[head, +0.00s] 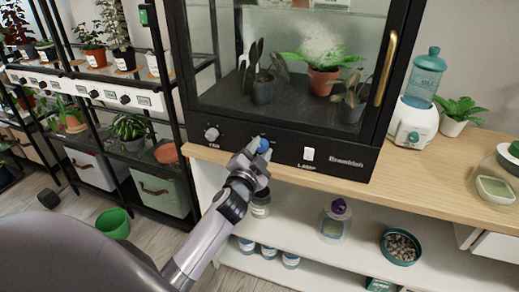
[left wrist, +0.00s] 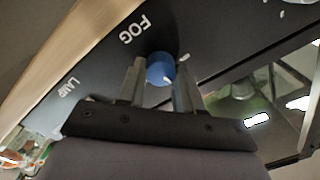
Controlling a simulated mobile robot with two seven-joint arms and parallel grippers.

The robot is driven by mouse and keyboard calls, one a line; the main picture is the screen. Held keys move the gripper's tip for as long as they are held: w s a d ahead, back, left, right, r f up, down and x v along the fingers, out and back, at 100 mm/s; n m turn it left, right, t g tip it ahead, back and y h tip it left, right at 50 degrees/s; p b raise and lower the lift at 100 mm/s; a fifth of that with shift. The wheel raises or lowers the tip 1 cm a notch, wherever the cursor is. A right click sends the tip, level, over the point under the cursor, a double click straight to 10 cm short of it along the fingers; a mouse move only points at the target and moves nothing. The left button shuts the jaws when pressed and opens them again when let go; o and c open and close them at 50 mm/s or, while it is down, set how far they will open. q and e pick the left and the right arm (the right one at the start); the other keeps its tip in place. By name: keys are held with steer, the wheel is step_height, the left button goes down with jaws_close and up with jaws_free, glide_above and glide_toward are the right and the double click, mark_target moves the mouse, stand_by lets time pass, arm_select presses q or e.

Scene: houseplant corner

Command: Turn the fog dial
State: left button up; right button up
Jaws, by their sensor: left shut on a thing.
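The blue fog dial (head: 264,146) is on the black front panel (head: 345,163) under the glass cabinet. My left gripper (head: 256,151) is at the dial, with its fingers shut on it. In the left wrist view, the dial (left wrist: 160,70) sits between the two fingers, beside the white word FOG. Small pale marks show near the dial, but I cannot read its setting. In the head view the gripper hides part of the dial and its label. My right gripper is not in view.
A grey knob (head: 211,134) is left of the dial and a white lamp switch (head: 308,154) is to its right. The cabinet door has a brass handle (head: 386,68). A humidifier with a blue tank (head: 424,78) stands right on the wooden top (head: 430,158). Plant shelves stand left.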

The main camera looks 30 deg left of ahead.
arm_select(q)
steer(key=shift+f+m, duration=0.1)
steer(key=shift+m, duration=1.1)
steer(key=o, duration=1)
steer(key=shift+s, duration=0.15)
steer(key=shift+v, duration=3.45)
